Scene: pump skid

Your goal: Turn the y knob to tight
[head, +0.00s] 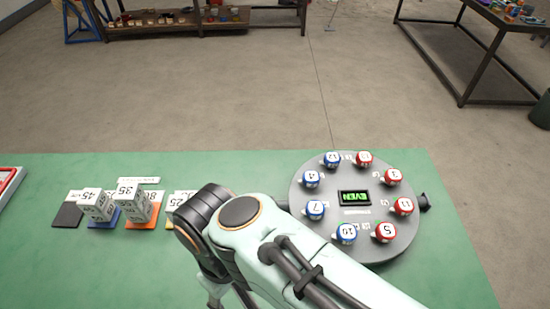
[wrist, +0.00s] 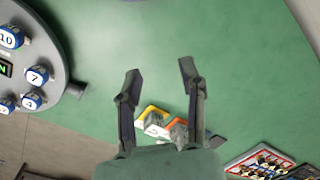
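No knob marked y and no "tight" mark can be made out in either view. A round grey disc (head: 300,205) lies on the right of the green table, with red and blue numbered balls around its top. A small display (head: 354,198) at its middle reads EVEN in green. A dark knob-like part (head: 424,202) sticks out of the disc's right side. My gripper (wrist: 160,70) is open and empty in the wrist view, above the green tabletop, with the disc (wrist: 62,62) off to its left. In the head view my arm hides most of the gripper.
Number-marked blocks (head: 130,194) stand on coloured squares at the left of the green table (head: 240,168). A red-edged tray (head: 8,182) is at the far left. A dark-legged table (head: 480,45) and a low shelf (head: 180,22) stand beyond open floor.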

